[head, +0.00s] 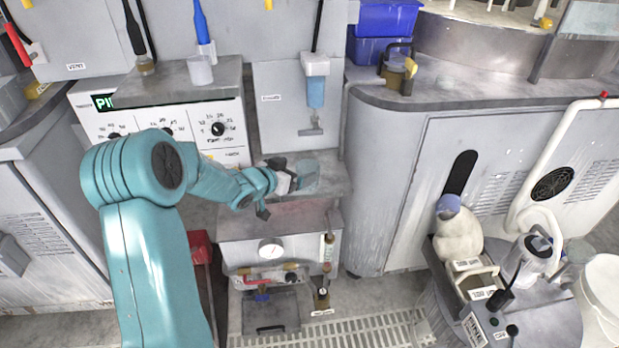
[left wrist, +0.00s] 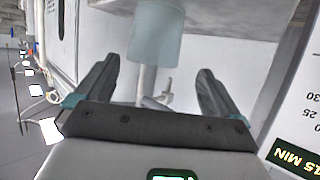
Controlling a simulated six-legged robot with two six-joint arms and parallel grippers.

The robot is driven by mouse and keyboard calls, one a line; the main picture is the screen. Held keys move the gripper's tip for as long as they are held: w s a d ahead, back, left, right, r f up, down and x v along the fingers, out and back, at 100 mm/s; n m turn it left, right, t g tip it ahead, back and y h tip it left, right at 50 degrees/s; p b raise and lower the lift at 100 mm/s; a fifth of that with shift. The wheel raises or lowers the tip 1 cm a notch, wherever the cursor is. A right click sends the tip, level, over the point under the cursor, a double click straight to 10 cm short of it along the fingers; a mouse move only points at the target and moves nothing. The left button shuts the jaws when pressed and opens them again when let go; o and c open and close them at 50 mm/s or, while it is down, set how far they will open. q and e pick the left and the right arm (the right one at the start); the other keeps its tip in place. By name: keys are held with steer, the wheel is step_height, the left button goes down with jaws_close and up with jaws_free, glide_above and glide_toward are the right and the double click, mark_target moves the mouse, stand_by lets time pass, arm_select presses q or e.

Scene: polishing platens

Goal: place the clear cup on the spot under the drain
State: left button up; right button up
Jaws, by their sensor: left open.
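The clear cup (head: 308,172), tinted pale blue, stands upright on the grey shelf below the drain (head: 311,130). In the left wrist view, which is upside down, the cup (left wrist: 157,38) rests on the shelf with the drain tap (left wrist: 166,95) above its rim. My left gripper (head: 292,180) is beside the cup, partly hidden by its own wrist. In the left wrist view its two dark fingers (left wrist: 158,72) are spread wide and empty, with the cup beyond the tips. Any mark under the cup is hidden. My right gripper is out of view.
A whitish cup (head: 200,70) stands on the dial box (head: 160,130) at the left. A blue filter bowl (head: 316,93) hangs above the drain. A cabinet (head: 400,190) bounds the right side. A gauge box (head: 285,250) sits below the shelf.

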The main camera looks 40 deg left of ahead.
mark_target(314, 165)
arm_select(q)
steer(key=x, duration=0.4)
steer(key=d+x, duration=0.1)
steer(key=x, duration=0.1)
steer(key=shift+w+b, duration=0.25)
steer(key=shift+b, duration=0.05)
steer(key=shift+w+a+f, duration=0.1)
steer(key=shift+w+f, duration=0.05)
steer(key=shift+w, duration=0.1)
steer(key=c, duration=1)
steer(key=shift+c, duration=0.7)
